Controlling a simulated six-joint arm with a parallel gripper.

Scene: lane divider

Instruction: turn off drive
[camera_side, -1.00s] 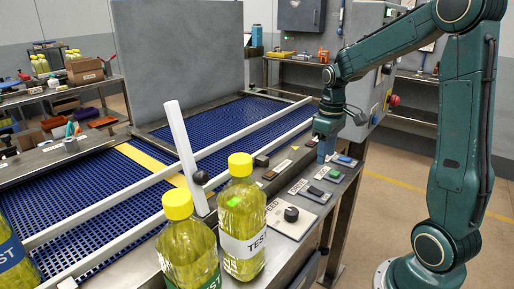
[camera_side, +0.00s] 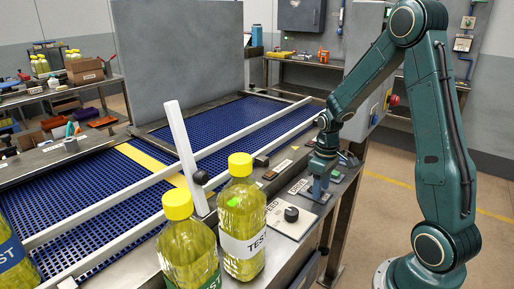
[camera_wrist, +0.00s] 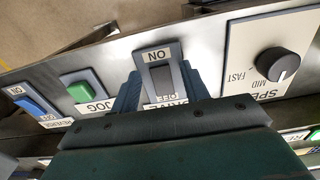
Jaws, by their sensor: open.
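The drive switch (camera_wrist: 163,80) is a dark rocker on a grey plate, marked ON at one end and OFF and DRIVE at the other, in the wrist view. I cannot tell which end of the rocker is pressed in. My gripper (camera_wrist: 165,90) is open, with one blue finger on each side of the switch and nothing held. Whether the fingers touch the switch or its plate is not clear. In the side view my gripper (camera_side: 319,188) points down at the control panel and mostly hides the switch.
The speed knob (camera_wrist: 275,65) is right of the switch in the wrist view; the green jog button (camera_wrist: 78,92) and blue reverse switch (camera_wrist: 35,104) are left. A white lane divider bar (camera_side: 184,150) rises over the blue belt.

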